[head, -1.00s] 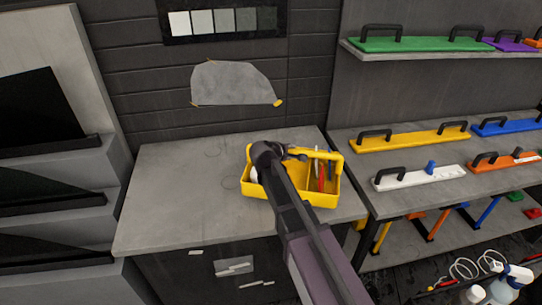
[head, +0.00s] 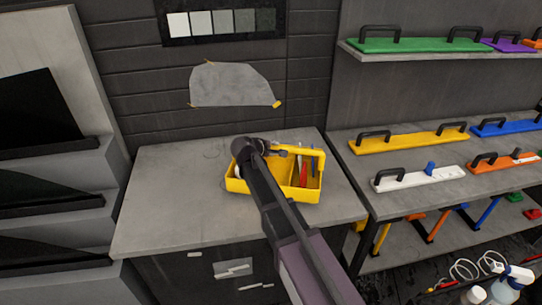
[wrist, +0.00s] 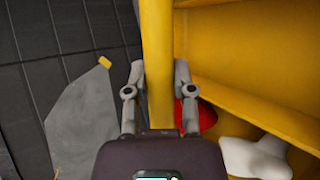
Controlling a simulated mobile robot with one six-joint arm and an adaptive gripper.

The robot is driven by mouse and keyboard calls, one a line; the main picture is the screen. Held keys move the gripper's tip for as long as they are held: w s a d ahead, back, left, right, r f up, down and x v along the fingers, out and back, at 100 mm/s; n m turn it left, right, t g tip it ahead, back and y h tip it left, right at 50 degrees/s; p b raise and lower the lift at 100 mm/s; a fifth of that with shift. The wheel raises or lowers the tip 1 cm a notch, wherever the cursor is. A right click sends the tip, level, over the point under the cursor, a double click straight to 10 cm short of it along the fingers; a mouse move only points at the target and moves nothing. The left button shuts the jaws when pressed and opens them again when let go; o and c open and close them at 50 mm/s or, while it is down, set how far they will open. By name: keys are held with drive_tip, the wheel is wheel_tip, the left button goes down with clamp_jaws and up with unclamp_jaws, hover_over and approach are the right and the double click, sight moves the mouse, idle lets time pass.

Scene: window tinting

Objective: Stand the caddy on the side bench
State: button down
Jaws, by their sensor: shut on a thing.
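The yellow caddy (head: 300,195) is over the grey top of the side bench (head: 165,205), near its middle, and looks upright. I cannot tell whether its base touches the bench. My gripper (wrist: 160,75) is shut on the caddy's handle (wrist: 157,40), one finger on each side of the bar. In the head view my arm covers part of the caddy's left half. A red item (wrist: 207,117) and a white item (wrist: 255,157) lie inside the caddy in the wrist view.
Bare bench top lies left of and in front of the caddy. A shelf rack with coloured handled tools (head: 410,137) stands close on the right. Stepped grey racks with dark panels (head: 45,110) stand on the left. A grey film sheet (head: 233,85) is taped to the wall behind.

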drive_tip(key=shift+w+a+f, duration=0.15)
drive_tip(key=shift+w+a, duration=0.15)
drive_tip(key=shift+a, duration=0.2)
drive_tip(key=shift+f+b, duration=1.65)
drive_tip(key=shift+b, duration=0.15)
drive_tip(key=shift+c, duration=2.3)
unclamp_jaws()
drive_tip(key=shift+s, duration=0.1)
drive_tip(key=shift+r, duration=0.1)
drive_tip(key=p+v, duration=0.5)
drive_tip(key=v, duration=0.5)
drive_tip(key=shift+s+a+r+p, duration=0.1)
drive_tip(key=shift+s+r+p, duration=0.15)
drive_tip(key=shift+s+p, duration=0.15)
drive_tip(key=shift+s+a+r, duration=0.2)
drive_tip(key=shift+s+a, duration=0.1)
drive_tip(key=shift+s, duration=0.1)
drive_tip(key=shift+d, duration=0.1)
